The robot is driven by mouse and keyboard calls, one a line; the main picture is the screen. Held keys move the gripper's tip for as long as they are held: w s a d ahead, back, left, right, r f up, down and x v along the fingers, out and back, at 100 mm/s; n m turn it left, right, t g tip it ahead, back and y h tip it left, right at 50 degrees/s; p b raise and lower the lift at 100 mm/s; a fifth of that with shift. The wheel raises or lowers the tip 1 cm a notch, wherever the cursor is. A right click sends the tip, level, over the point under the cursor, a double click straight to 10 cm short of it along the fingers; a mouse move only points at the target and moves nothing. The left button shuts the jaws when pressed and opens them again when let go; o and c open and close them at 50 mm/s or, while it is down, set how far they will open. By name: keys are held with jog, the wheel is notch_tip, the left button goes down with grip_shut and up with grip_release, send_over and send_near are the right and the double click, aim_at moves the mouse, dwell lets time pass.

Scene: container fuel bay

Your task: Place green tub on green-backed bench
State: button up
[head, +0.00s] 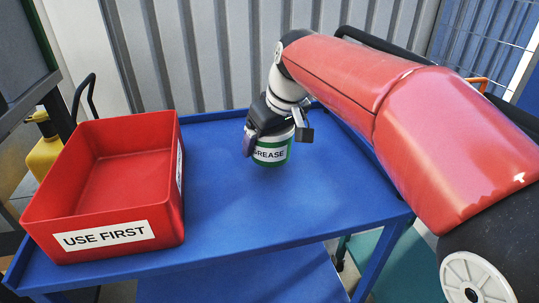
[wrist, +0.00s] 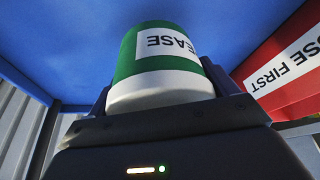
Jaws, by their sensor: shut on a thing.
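The green tub (head: 270,154) has a white label reading GREASE. My gripper (head: 277,142) is shut on it from above, over the blue trolley top (head: 225,200). The tub looks upright; I cannot tell whether its base touches the trolley. In the wrist view the tub (wrist: 160,65) sits between the fingers, its white end nearest the gripper and part of its label showing. I cannot make out a green-backed bench for sure; a dark panel with a green edge (head: 40,35) shows at the upper left.
A red open bin (head: 160,215) marked USE FIRST stands on the trolley's left; it looks empty. A yellow container (head: 43,155) is behind it at the left. The trolley has a raised rim and a lower shelf. A corrugated wall (head: 200,50) closes the back.

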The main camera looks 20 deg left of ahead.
aim_at(285, 133)
jog(key=shift+f, duration=1.95)
jog(key=shift+b, duration=0.3)
jog(key=o, duration=1.1)
jog(key=shift+f, duration=0.15)
jog(key=shift+o, duration=0.2)
jog(key=p+v, duration=0.1)
jog(key=v, duration=1.1)
jog(key=shift+r, duration=0.2)
